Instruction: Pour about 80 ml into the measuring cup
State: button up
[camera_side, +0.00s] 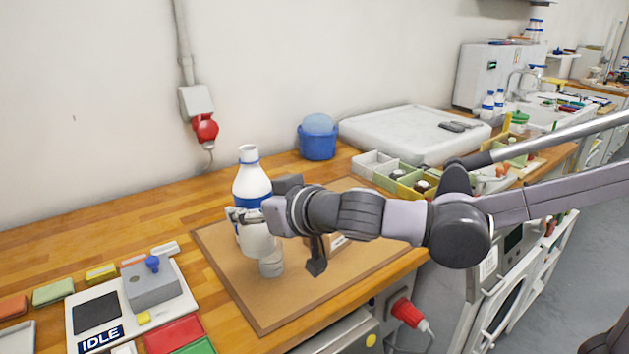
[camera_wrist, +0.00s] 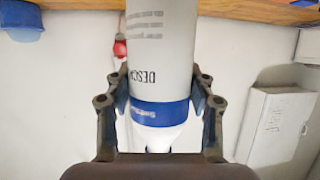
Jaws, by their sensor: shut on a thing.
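A white bottle (camera_side: 251,182) with a blue band stands close to upright over the brown board, its neck up. My gripper (camera_side: 246,214) is shut on its body from the right, below the shoulder. In the wrist view, which is upside down, the bottle (camera_wrist: 161,60) sits between both fingers (camera_wrist: 160,112), with its blue band at their level. A small pale grey cylinder (camera_side: 271,264) is on the board just below and right of the bottle; I cannot tell whether it is the measuring cup. I cannot tell whether the bottle's base touches the board.
The brown board (camera_side: 240,295) has free room at its front left. A panel marked IDLE (camera_side: 100,335) with a grey box (camera_side: 152,288) lies to the left. A blue bucket (camera_side: 317,142), a white tray (camera_side: 410,135) and small bins (camera_side: 395,172) stand behind and to the right.

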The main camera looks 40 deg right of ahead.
notch_tip(320, 180, down, 13)
jog(key=shift+f, duration=0.15)
dwell(0.5)
jog(key=shift+d, duration=0.1)
dwell(0.3)
jog(key=m+g+y, duration=0.1)
jog(key=g, duration=0.1)
jog(key=m+g+y, duration=0.1)
jog(key=g, duration=0.1)
jog(key=m+g+y, duration=0.1)
jog(key=m+g, duration=0.1)
jog(key=shift+f+g+y, duration=0.3)
jog(key=shift+f+g, duration=0.05)
jog(key=shift+g, duration=0.05)
jog(key=shift+s+a+f+m+g+y, duration=0.25)
jog(key=shift+f+m+g+y, duration=0.1)
jog(key=shift+g, duration=0.2)
jog(key=shift+s+a+f+m+g+y, duration=0.15)
jog(key=shift+s+f+m+g+y, duration=0.15)
jog(key=shift+g, duration=0.25)
jog(key=shift+a+r+m+g+y, duration=0.1)
jog(key=shift+r+m+g+y, duration=0.15)
jog(key=shift+g+y, duration=0.2)
jog(key=shift+w+r+g+y, duration=0.15)
jog(key=shift+r+g+y, duration=0.25)
jog(key=shift+r, duration=0.1)
jog(key=shift+d+r+m, duration=0.2)
jog(key=shift+m, duration=0.1)
